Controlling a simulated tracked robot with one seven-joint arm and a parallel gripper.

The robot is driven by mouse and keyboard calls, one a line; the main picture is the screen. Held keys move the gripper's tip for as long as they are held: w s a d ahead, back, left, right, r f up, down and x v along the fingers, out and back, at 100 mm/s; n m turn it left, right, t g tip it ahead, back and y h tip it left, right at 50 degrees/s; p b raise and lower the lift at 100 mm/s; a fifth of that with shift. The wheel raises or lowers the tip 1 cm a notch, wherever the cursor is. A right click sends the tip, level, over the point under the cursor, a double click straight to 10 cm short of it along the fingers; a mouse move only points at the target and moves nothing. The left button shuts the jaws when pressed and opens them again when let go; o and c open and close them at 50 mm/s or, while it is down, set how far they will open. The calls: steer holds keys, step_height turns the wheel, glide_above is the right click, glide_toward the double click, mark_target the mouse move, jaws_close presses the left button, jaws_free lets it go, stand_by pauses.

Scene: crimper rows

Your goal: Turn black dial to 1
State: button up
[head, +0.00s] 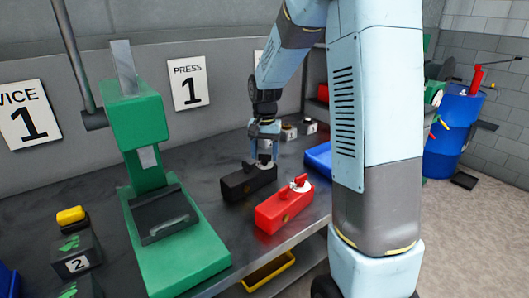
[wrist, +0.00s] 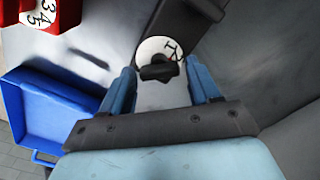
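The black dial unit is a long black box (head: 246,184) on the grey workbench. In the wrist view its white dial disc (wrist: 150,50) carries a dark knob (wrist: 160,72). Some black marks show at the disc's upper right, but I cannot read the setting. My gripper (head: 264,163) points down over the right end of the black box. In the wrist view its two blue fingers are apart, one on each side of the disc and knob, with visible gaps. I cannot tell how far the fingertips reach down beside the knob.
A red dial box (head: 272,213) stands close in front, right of the black box. A blue tray (head: 319,157) lies to the right. A green press (head: 150,160) stands to the left. Small boxes (head: 289,132) sit behind, and the bench's front edge is near.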

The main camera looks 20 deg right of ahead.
steer(key=c, duration=0.8)
steer(key=shift+n, duration=0.3)
steer(key=n, duration=0.7)
steer(key=shift+n, duration=0.3)
steer(key=o, duration=1.1)
steer(key=shift+c, duration=0.2)
steer(key=shift+r, duration=0.1)
